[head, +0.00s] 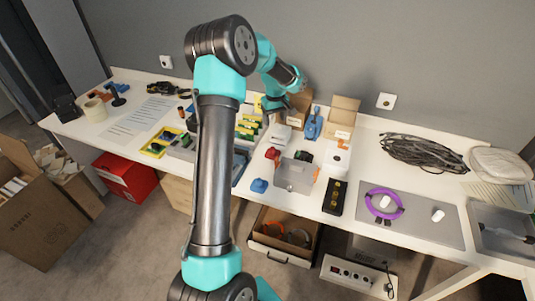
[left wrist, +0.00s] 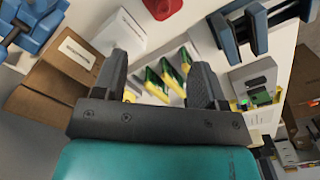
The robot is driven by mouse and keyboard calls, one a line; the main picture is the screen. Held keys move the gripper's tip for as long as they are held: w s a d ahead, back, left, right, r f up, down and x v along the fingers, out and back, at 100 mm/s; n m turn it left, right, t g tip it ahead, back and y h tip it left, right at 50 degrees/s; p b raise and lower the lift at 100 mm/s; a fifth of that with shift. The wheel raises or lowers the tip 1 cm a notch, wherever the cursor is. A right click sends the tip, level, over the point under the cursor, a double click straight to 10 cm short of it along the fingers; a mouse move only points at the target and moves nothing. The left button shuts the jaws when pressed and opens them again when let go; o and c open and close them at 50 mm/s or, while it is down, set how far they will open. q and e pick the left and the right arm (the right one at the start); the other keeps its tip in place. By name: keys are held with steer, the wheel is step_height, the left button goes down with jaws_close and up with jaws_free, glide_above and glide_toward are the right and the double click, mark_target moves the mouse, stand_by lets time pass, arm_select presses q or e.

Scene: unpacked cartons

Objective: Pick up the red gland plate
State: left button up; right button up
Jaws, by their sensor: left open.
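A small red piece, which may be the red gland plate, lies on the table near the middle in the head view (head: 272,153). A red piece with a dark spot also shows at the top edge of the left wrist view (left wrist: 163,7), partly cut off. My left gripper (head: 275,104) is above the back middle of the table, behind the red piece. In the left wrist view its fingers (left wrist: 158,75) are spread, with nothing held between them. The red piece is beyond the fingertips and apart from them. My right gripper is not in view.
Green-and-yellow parts (left wrist: 172,75) lie below the fingers. A white box (left wrist: 118,36), cardboard cartons (head: 342,115) and a blue device (head: 314,124) stand nearby. A grey box (head: 295,174) and a blue piece (head: 259,186) are near the front edge. A black cable coil (head: 422,152) lies right.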

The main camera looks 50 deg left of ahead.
mark_target(273, 148)
arm_select(q)
steer(key=shift+a, duration=0.15)
step_height(273, 148, down, 12)
steer(key=shift+f, duration=0.1)
stand_by(0.6)
steer(key=shift+s+f, duration=0.2)
steer(key=shift+f, duration=2.35)
